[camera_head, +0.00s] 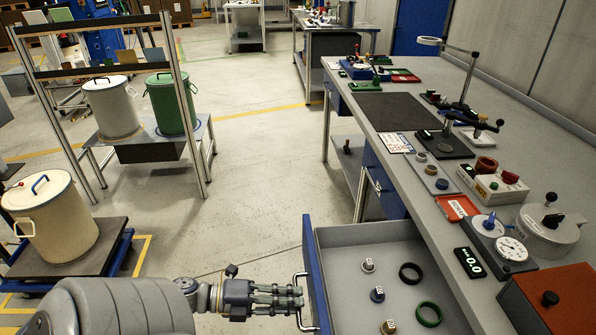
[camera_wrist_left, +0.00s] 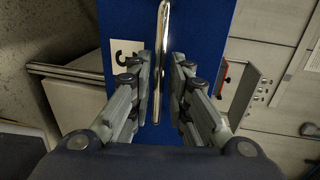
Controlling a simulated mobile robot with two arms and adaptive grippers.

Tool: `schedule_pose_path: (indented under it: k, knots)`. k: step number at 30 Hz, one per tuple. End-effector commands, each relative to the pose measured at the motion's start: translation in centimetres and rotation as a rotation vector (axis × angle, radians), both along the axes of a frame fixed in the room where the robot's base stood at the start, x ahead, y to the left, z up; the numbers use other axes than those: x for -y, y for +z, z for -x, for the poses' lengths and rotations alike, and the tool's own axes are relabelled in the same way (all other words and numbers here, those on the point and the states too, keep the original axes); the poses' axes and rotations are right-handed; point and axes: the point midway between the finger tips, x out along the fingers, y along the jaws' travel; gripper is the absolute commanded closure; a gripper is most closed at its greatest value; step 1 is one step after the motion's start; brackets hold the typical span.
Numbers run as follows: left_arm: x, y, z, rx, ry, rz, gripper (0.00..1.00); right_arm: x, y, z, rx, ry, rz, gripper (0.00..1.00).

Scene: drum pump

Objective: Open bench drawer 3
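A bench drawer (camera_head: 385,240) with a blue front is pulled out from the bench, its inside showing. Its silver handle (camera_head: 300,300) is on the blue front, and the handle also shows upright in the left wrist view (camera_wrist_left: 161,65). A white label (camera_wrist_left: 122,52) with a dark figure, looking like a turned 3, is on the front, partly covered by a finger. My left gripper (camera_head: 296,297) is at the handle. In the left wrist view its fingers (camera_wrist_left: 162,60) stand on both sides of the bar, with gaps visible. My right gripper is not in view.
The drawer holds small metal fittings, a black ring (camera_head: 411,273) and a green ring (camera_head: 429,314). The bench top (camera_head: 440,190) above carries gauges, trays and a red box (camera_head: 552,300). A cream drum (camera_head: 55,215) stands at left. The floor between is clear.

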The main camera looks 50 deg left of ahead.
Motion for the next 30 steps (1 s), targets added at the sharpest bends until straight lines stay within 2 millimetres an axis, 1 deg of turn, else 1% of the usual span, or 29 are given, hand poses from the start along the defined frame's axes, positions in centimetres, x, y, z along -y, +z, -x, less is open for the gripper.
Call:
schedule_pose_path:
  k: [1, 6, 9, 13, 18, 30]
  knots:
    - [-0.7, 0.1, 0.9, -0.005, 0.003, 0.0, 0.83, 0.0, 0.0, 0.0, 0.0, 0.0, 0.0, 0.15]
    - [-3.0, 0.8, 3.8, -0.004, 0.002, -0.001, 0.83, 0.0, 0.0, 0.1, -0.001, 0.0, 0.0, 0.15]
    - [-4.2, 1.2, 5.3, -0.003, 0.003, -0.001, 0.83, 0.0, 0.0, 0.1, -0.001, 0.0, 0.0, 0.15]
    - [-5.3, 1.7, 6.7, -0.001, 0.002, -0.001, 0.83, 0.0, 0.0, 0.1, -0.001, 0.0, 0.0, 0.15]
    - [-5.9, 1.9, 7.5, 0.001, 0.001, -0.002, 0.83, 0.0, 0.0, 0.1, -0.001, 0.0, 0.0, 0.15]
    - [-6.0, 1.9, 7.6, 0.002, 0.001, 0.0, 0.83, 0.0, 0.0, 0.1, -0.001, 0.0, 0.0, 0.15]
